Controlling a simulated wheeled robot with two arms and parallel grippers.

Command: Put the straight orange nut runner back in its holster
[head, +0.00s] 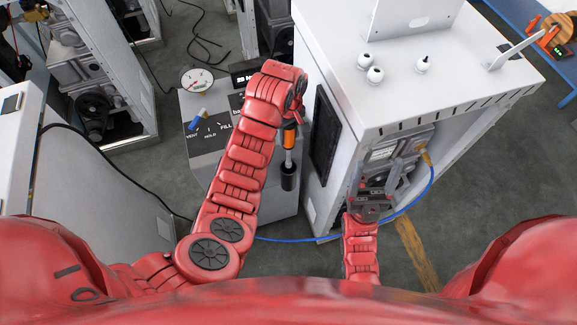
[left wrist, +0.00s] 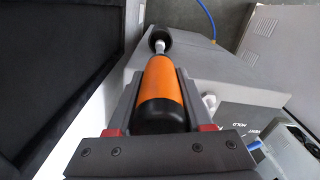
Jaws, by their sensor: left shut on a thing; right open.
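The straight orange nut runner (head: 289,137) points downward beside the grey console, below my left wrist. My left gripper (left wrist: 158,88) is shut around its orange body (left wrist: 164,85), with the black rear end toward the camera. Its silver shaft leads to a black cup (head: 288,178), seemingly the holster, at the console's side; the cup also shows in the left wrist view (left wrist: 160,38). The shaft's tip meets the cup's mouth, but I cannot tell how deep it sits. My right gripper (head: 370,192) is open and empty before the white cabinet's lower opening.
The grey console (head: 215,138) has a gauge (head: 197,79) and a blue-handled valve (head: 197,120) on top. The white cabinet (head: 430,85) stands close on the right, leaving a narrow gap. A blue hose (head: 428,190) runs from the cabinet across the floor.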

